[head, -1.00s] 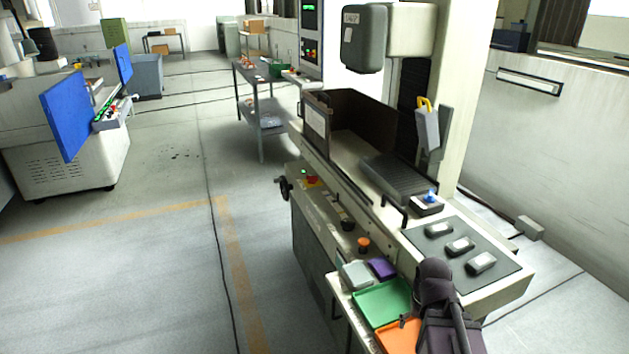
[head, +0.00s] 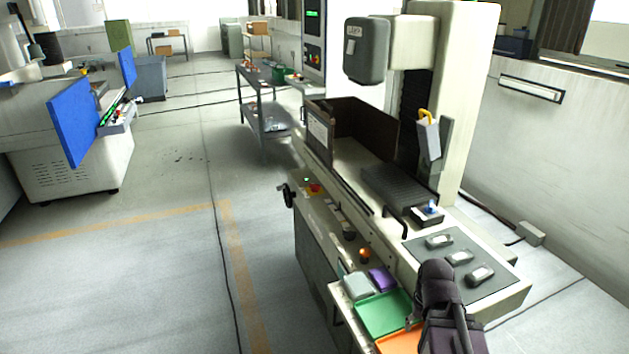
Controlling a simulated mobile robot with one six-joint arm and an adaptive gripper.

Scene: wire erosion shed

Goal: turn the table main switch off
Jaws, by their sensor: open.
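I cannot tell for sure which control is the table main switch. On the front ledge of the pale grinding-type machine, a small red and yellow control (head: 315,188) sits beside a green light (head: 306,180). Nearer on the same ledge are a black knob (head: 349,231) and an orange knob (head: 364,255). A blue knob on a dark box (head: 430,208) sits by the machine's bed. Their settings are too small to read. A dark part of my arm shows at the lower right, over the machine's near end; my gripper's jaws do not show.
A green tray (head: 384,315), an orange tray (head: 398,343) and a purple block (head: 382,279) lie at the machine's near end. A dark panel (head: 462,268) holds three grey blocks. A handwheel (head: 287,195) sticks out at the left side. The floor to the left is clear.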

